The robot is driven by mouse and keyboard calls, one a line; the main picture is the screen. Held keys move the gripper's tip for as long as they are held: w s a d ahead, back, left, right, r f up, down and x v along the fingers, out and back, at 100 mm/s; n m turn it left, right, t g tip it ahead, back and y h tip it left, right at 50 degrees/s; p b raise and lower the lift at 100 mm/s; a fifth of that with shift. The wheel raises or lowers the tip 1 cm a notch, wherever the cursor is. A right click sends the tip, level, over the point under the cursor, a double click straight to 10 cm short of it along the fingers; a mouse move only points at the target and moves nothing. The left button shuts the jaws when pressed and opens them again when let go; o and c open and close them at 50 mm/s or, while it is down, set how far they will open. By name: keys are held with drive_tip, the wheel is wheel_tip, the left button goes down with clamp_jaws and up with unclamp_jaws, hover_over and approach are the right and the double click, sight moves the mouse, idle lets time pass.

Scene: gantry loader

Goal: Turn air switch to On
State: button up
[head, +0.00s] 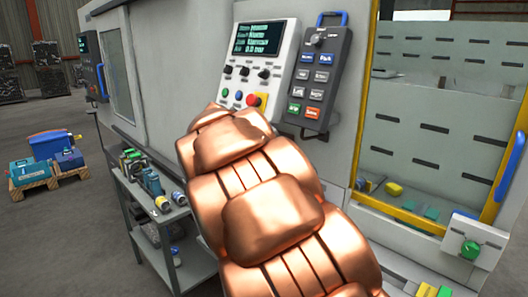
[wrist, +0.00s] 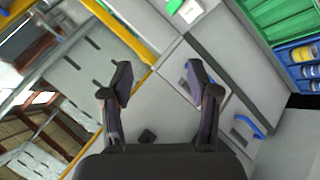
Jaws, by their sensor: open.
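A green round knob (head: 470,250) sits on a white box at the lower right of the machine front in the head view. I cannot read its label, so I cannot confirm that it is the air switch or tell its setting. A white box with a green part (wrist: 174,5) shows at the top edge of the wrist view, beyond my fingers. My gripper (wrist: 159,76) is open and empty, its two dark fingers apart in front of grey machine panels. In the head view my copper-coloured arm hides the gripper.
A control panel (head: 257,65) with a screen, knobs and buttons stands above my arm. A grey keypad (head: 312,82) hangs beside it. The yellow-framed door (head: 362,110) is at right. A grey cart (head: 150,215) with tools and a pallet (head: 50,178) are at left.

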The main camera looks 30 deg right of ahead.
drive_tip(key=w+d+r+m+t+h+b, duration=0.1)
drive_tip(key=w+d+m+h+b, duration=0.2)
drive_tip(key=w, duration=1)
drive_tip(key=w+d+r+m+t+h, duration=0.15)
drive_tip(key=w+h, duration=0.25)
drive_tip(key=w, duration=0.8)
drive_tip(key=w+a+f+m+t+h+b, duration=0.1)
drive_tip(key=w+a+f+m+t+b, duration=0.2)
drive_tip(key=w, duration=0.6)
drive_tip(key=p+x, duration=0.3)
drive_tip(key=x, duration=0.5)
drive_tip(key=shift+d+f, duration=0.2)
drive_tip(key=shift+d, duration=0.2)
drive_tip(key=shift+c, duration=0.3)
drive_tip(key=shift+d, duration=0.1)
clamp_jaws()
drive_tip(key=shift+n, duration=0.25)
